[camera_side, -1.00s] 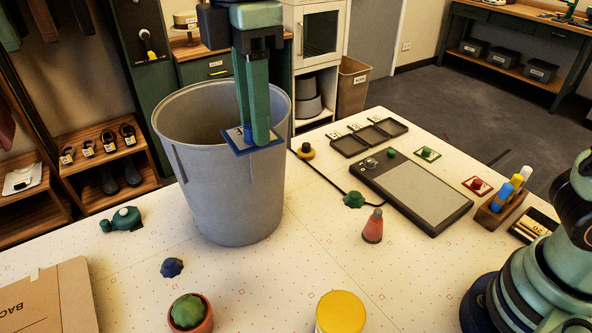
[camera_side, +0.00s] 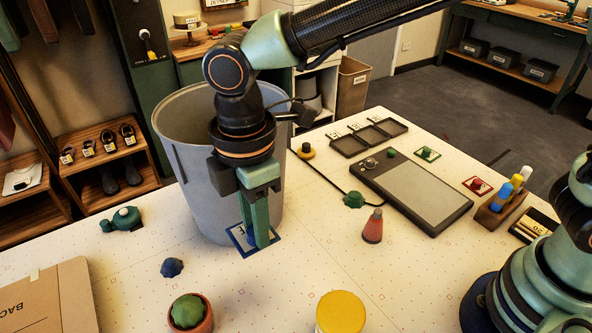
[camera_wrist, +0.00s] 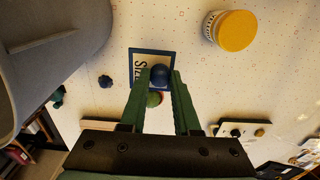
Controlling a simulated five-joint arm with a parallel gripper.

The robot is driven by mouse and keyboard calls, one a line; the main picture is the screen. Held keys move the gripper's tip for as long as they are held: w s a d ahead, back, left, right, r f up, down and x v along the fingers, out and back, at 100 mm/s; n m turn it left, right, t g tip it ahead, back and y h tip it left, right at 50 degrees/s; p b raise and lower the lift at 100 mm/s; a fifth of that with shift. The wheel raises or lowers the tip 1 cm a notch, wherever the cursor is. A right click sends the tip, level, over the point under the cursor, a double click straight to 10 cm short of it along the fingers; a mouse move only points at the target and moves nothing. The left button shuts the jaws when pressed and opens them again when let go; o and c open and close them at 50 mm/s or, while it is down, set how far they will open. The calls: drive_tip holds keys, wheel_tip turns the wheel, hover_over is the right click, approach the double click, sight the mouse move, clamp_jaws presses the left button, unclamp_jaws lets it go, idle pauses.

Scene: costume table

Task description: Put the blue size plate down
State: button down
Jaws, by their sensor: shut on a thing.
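The blue size plate (camera_side: 237,238) is a white square with a blue border, dark lettering and a blue knob. My gripper (camera_side: 262,240) points down in front of the grey bin and is shut on the plate's knob. In the wrist view the plate (camera_wrist: 137,66) lies beyond the green fingers, with the blue knob (camera_wrist: 160,73) between their tips. The plate is low, close to the white table top; I cannot tell whether it touches. The fingers hide part of the plate.
The grey bin (camera_side: 190,150) stands right behind my gripper. A dark blue lump (camera_side: 172,267), a potted cactus (camera_side: 188,313) and a yellow-lidded jar (camera_side: 340,312) stand nearer. A red cone (camera_side: 373,226) is to the right. The table between plate and jar is clear.

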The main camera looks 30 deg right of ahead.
sight(266, 297)
wheel_tip(266, 297, down, 17)
drive_tip(key=shift+r, duration=0.2)
idle(0.4)
drive_tip(key=c, duration=0.6)
unclamp_jaws()
drive_tip(key=shift+f, duration=0.1)
drive_tip(key=shift+c, duration=0.2)
